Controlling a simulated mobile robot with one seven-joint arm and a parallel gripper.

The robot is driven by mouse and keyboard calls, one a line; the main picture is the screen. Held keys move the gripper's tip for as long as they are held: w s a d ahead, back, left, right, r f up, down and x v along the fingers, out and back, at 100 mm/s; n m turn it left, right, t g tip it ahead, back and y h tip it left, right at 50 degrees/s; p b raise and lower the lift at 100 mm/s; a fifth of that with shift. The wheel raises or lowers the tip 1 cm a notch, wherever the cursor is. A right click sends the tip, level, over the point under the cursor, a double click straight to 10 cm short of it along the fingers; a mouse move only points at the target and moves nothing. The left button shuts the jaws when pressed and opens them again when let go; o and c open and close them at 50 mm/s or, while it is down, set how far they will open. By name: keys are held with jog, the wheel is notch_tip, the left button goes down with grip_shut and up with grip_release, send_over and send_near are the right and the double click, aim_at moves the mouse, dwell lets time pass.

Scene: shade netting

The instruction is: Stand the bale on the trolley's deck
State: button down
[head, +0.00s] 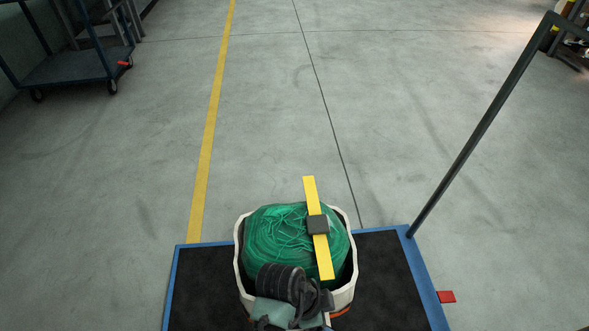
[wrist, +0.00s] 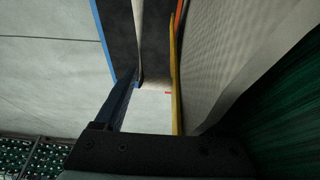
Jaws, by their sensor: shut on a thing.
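The bale (head: 290,240) is a round green netting bundle inside a pale, wide-rimmed wrapping or tub, seen from above in the head view. A yellow strip with a grey block lies across its top. In the wrist view its pale woven side (wrist: 225,55) fills the right. The trolley's deck (head: 385,275) is black with a blue rim. The bale overlaps it in the picture; I cannot tell whether it touches the deck. My gripper (head: 318,300) is at the bale's near side, shut on it; its dark body and finger show in the wrist view (wrist: 148,95). The grip itself is partly hidden.
The trolley's dark handle (head: 480,135) rises at the right. A red pedal (head: 446,297) sticks out beside the deck. Another blue cart (head: 75,68) stands at the far left. A yellow floor line (head: 213,115) runs away from the trolley. The concrete floor ahead is clear.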

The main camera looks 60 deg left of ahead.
notch_tip(320, 180, down, 12)
jog(key=b, duration=0.6)
jog(key=shift+s+a+r+b, duration=0.15)
jog(key=shift+a+r+b, duration=0.1)
jog(key=shift+a+b, duration=0.2)
grip_release()
jog(key=shift+s+d+f, duration=0.1)
jog(key=shift+d+f, duration=0.05)
jog(key=shift+f, duration=0.05)
jog(key=shift+r, duration=0.1)
jog(key=p+v, duration=0.6)
jog(key=v, duration=0.6)
